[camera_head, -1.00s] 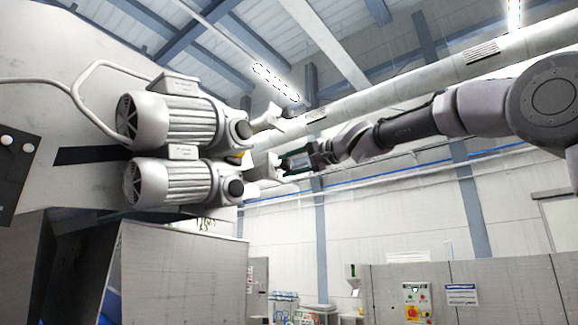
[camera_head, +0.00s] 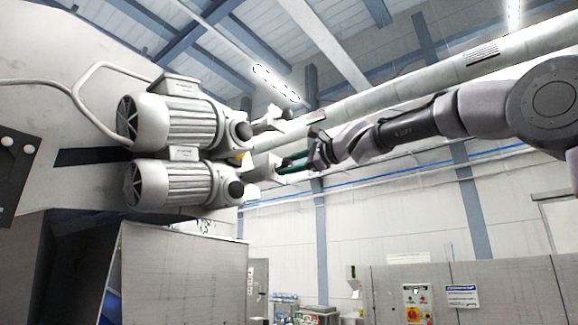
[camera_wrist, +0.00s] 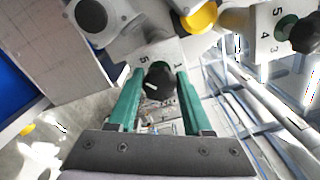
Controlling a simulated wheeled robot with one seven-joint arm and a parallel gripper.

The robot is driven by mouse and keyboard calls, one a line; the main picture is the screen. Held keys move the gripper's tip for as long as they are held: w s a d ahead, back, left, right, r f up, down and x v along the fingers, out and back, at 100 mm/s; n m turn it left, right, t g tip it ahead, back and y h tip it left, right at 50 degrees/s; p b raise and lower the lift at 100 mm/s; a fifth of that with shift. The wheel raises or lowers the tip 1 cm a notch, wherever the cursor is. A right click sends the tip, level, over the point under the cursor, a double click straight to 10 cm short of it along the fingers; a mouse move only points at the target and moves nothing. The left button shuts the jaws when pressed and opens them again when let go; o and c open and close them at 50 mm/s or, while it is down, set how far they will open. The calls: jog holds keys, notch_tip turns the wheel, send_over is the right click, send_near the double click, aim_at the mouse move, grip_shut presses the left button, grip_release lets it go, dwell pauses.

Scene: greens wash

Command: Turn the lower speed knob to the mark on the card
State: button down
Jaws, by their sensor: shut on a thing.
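The lower speed knob (camera_wrist: 160,82) is black with a pale pointer mark, on a white box with a green dial in the wrist view. The mark points left in that view; the digits 5 and 1 show beside the dial. My gripper (camera_wrist: 157,85) has its two green fingers closed on the knob's sides. In the head view my gripper (camera_head: 292,163) reaches from the right to the white box (camera_head: 262,167) of the lower motor (camera_head: 175,185); the knob is hidden there. I cannot make out a card with a mark.
The upper motor (camera_head: 180,120) and its white box (camera_head: 268,120) sit just above. Its black knob (camera_wrist: 306,36), with digits 5, 4 and 3, is at the wrist view's upper right. A yellow part (camera_wrist: 200,17) lies near the lower box. Open room lies right of the motors.

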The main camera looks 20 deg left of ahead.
jog(key=shift+m, duration=0.8)
jog(key=shift+f, duration=0.1)
jog(key=shift+c, duration=1.6)
grip_release()
jog(key=shift+d, duration=0.15)
jog(key=v, duration=1)
jog(key=shift+d, duration=0.25)
jog(key=shift+s, duration=0.1)
